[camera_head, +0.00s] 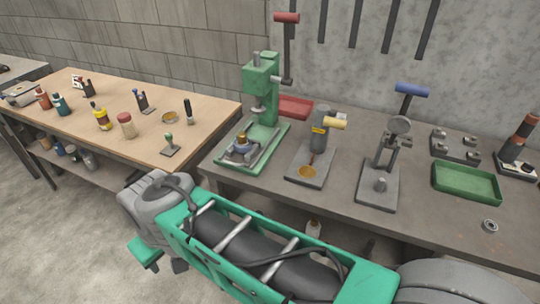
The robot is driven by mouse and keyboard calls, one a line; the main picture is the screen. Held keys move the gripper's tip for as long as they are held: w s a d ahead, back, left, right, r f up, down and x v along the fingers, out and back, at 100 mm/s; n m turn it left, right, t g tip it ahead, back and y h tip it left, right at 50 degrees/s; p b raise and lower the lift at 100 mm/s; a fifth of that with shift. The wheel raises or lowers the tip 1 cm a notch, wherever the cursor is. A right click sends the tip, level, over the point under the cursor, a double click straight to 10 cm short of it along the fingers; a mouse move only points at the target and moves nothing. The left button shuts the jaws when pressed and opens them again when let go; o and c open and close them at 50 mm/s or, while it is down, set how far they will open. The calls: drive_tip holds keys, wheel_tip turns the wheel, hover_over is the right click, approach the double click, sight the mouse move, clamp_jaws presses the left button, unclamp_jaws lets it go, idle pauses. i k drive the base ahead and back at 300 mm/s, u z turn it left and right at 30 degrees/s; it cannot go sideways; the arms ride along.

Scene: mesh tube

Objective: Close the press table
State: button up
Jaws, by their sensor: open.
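A green press (262,90) with a red-handled lever (287,18) stands upright at the left end of the grey workbench (340,205). At its green base is a grey plate, apparently the press table (228,160), with a small round brass-coloured and dark piece (241,143) on it. The plate lies toward the bench's front left, forward of the press column; its exact travel cannot be told. My arm crosses the foreground below the bench front, apart from the press. My gripper is not in view.
A second tool with a yellow handle (335,123) and a third with a blue handle (411,90) stand to the right. A green tray (466,184) lies further right. A wooden table (75,110) with bottles is at left. Concrete floor (60,240) is open at lower left.

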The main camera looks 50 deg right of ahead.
sight(234, 158)
drive_tip(key=z, duration=1.25)
drive_tip(key=k, duration=0.5)
drive_tip(key=u, duration=1.4)
drive_tip(key=i, duration=0.35)
drive_tip(key=u, duration=0.65)
